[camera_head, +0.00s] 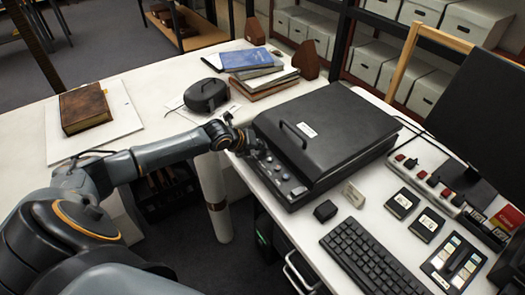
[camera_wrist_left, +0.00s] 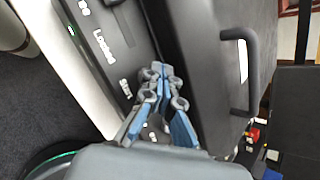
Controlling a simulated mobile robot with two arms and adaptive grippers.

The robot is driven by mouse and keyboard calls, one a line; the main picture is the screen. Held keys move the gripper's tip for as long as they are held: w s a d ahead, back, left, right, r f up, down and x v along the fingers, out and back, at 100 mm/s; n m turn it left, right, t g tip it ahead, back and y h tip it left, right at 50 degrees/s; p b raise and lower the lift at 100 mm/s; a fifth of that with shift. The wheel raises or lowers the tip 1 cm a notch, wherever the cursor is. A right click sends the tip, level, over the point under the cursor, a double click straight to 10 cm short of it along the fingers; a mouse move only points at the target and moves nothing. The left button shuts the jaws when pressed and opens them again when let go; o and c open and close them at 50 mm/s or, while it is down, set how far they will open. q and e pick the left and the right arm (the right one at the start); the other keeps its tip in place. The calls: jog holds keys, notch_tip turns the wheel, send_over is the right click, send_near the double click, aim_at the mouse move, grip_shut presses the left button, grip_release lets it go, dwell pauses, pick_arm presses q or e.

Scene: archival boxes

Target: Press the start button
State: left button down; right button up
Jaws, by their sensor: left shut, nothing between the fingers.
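A black flat machine (camera_head: 328,132) with a lid and handle stands on the white desk. Its front-left panel (camera_head: 288,185) carries several small round buttons. In the left wrist view, white "Start" lettering (camera_wrist_left: 125,88) shows on the panel, beside the fingers. Which button belongs to it I cannot tell, as the fingers cover part of the panel. My left gripper (camera_head: 262,150) is at the panel's upper end in the head view. Its fingers (camera_wrist_left: 160,72) are shut and empty, over the panel close to the lid's edge. Whether they touch it I cannot tell. My right gripper is out of view.
The lid handle (camera_wrist_left: 240,85) sticks up right of my fingers. A black case (camera_head: 206,95) and stacked books (camera_head: 262,75) lie behind. A keyboard (camera_head: 372,258), a small black cube (camera_head: 325,210) and a power strip (camera_head: 425,180) lie in front and right of the machine.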

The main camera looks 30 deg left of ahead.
aim_at(260, 153)
pick_arm(q)
jog(key=shift+f, duration=0.3)
dwell(0.5)
jog(key=shift+r+p, duration=0.7)
jog(key=shift+r, duration=0.25)
notch_tip(260, 153, up, 5)
jog(key=p, duration=0.4)
jog(key=shift+r, duration=0.1)
jog(key=shift+f, duration=0.2)
dwell(0.4)
